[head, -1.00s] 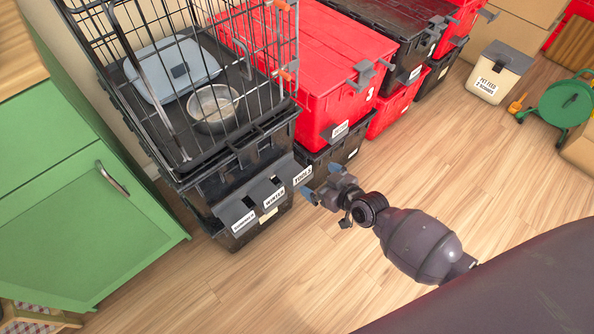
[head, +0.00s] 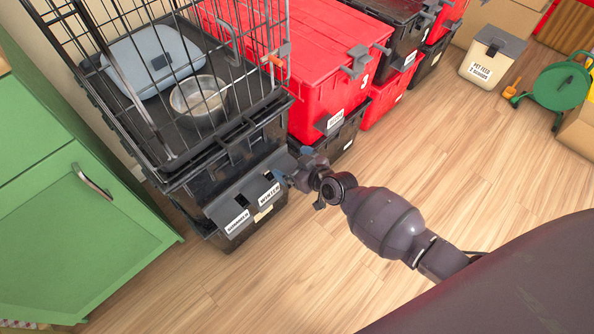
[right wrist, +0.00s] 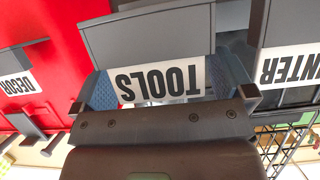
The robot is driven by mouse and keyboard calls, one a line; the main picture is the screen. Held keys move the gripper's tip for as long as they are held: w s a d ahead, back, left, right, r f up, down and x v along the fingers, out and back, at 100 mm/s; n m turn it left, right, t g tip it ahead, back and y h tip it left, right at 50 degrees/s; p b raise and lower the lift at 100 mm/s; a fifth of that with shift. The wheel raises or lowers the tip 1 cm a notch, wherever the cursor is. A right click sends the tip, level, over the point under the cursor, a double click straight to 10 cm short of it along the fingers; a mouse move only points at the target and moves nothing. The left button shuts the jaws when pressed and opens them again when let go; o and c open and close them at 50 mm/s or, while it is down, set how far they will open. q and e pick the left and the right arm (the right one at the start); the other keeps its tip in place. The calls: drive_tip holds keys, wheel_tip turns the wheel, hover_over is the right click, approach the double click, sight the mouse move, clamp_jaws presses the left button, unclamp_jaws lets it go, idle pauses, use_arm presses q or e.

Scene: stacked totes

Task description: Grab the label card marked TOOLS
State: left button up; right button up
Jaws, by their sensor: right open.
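The TOOLS label card (right wrist: 160,82) is white with black letters, upside down in the right wrist view, under a grey holder (right wrist: 150,38). My right gripper (right wrist: 168,88) is open, its blue fingers on either side of the card. I cannot tell whether they touch it. In the head view the right gripper (head: 290,168) is at the front right corner of the black tote stack and hides the card. My left gripper is not in view.
A WINTER card (head: 269,194) and another label card (head: 237,222) hang just left on the black tote (head: 225,242). A DECOR card (right wrist: 18,83) is on the red tote (head: 345,85). A wire crate (head: 255,125) stands on top.

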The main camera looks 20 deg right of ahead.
drive_tip(key=c, duration=0.9)
drive_tip(key=shift+r, duration=0.1)
